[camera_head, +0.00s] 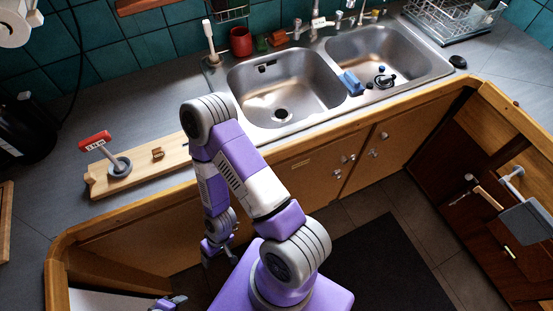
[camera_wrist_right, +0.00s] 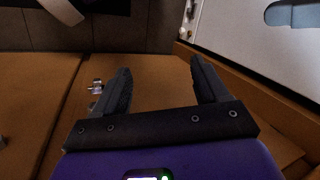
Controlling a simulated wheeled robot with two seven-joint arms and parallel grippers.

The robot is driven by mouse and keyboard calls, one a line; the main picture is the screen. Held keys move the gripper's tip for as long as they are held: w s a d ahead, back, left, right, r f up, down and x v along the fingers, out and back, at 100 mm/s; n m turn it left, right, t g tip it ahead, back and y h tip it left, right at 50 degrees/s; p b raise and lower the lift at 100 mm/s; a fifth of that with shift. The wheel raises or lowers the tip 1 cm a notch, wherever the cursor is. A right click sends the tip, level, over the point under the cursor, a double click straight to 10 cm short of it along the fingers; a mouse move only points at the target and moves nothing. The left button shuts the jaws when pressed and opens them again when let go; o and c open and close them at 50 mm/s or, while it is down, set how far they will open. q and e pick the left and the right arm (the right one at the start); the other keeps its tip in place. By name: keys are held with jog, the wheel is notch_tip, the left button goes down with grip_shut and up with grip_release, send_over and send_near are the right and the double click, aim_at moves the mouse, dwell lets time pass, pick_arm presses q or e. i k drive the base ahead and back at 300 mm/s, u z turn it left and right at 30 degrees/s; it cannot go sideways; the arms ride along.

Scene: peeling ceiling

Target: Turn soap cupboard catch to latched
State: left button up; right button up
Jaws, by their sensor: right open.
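The cupboard doors (camera_head: 305,183) are orange-brown and run below the sink. Small metal knobs or catches (camera_head: 347,159) sit near the seam between two doors, with others (camera_head: 372,153) to the right; I cannot tell which is the soap cupboard catch or how it is turned. My right gripper (camera_head: 216,250) hangs low before the cupboards, left of these fittings. In the right wrist view it is open and empty (camera_wrist_right: 163,88). A small metal fitting (camera_wrist_right: 96,86) shows on a door just left of its left finger, apart from it. Part of my left gripper (camera_head: 168,302) may show at the bottom edge.
The wooden counter edge (camera_head: 150,205) overhangs the doors. A dark mat (camera_head: 375,270) lies on the tiled floor. A pale panel (camera_wrist_right: 230,35) stands at the right in the wrist view. A board (camera_head: 140,170) and double sink (camera_head: 285,88) are above.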

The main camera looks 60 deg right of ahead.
aim_at(344, 159)
jog(key=z, duration=0.95)
jog(key=k, duration=1.4)
jog(key=z, duration=1.2)
